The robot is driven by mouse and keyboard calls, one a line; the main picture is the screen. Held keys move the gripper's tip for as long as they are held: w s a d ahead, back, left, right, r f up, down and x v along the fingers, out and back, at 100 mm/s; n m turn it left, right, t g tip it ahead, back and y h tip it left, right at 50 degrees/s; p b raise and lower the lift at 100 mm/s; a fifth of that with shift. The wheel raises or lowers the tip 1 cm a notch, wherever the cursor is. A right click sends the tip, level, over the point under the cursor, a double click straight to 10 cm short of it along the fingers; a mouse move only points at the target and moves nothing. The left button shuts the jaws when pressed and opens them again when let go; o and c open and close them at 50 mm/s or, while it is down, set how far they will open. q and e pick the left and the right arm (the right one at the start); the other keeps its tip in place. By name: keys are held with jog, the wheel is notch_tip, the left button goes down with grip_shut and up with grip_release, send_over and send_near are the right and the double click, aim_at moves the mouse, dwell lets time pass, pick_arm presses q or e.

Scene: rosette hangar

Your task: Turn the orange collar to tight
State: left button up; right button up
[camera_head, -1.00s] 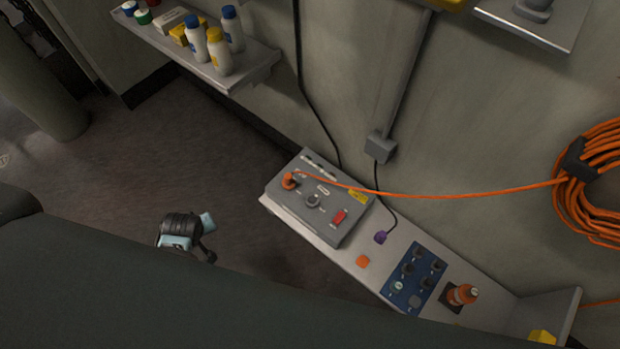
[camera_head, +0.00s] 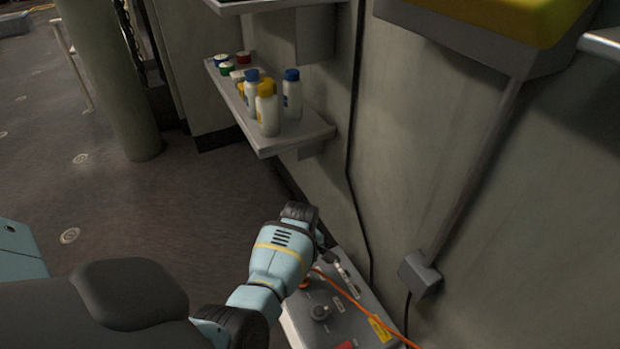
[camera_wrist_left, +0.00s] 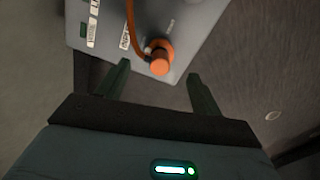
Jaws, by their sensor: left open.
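The orange collar (camera_wrist_left: 160,62) is on the plug end of an orange cable (camera_head: 340,290), at a corner of the grey panel box (camera_wrist_left: 195,18). In the head view only a sliver of the collar (camera_head: 305,284) shows beside my left arm. My left gripper (camera_wrist_left: 158,70) is open, with one finger on each side of the collar in the left wrist view. I cannot tell whether the fingers touch it or how deep they reach. In the head view my forearm and wrist hide the fingers. The collar's tight mark is not readable. My right gripper is not in view.
A conduit box (camera_head: 420,274) is on the wall at right. Open floor lies left.

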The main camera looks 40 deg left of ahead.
pick_arm(q)
jog(key=shift+f, duration=0.35)
notch_tip(320, 180, down, 7)
jog(key=b, duration=0.4)
jog(key=shift+r, duration=0.15)
jog(key=shift+a+f, duration=0.1)
jog(key=shift+f, duration=0.1)
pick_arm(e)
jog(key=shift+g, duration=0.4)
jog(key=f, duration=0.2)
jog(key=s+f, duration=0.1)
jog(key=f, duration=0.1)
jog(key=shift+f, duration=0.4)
pick_arm(q)
jog(key=c, duration=0.9)
jog(key=shift+c, duration=0.4)
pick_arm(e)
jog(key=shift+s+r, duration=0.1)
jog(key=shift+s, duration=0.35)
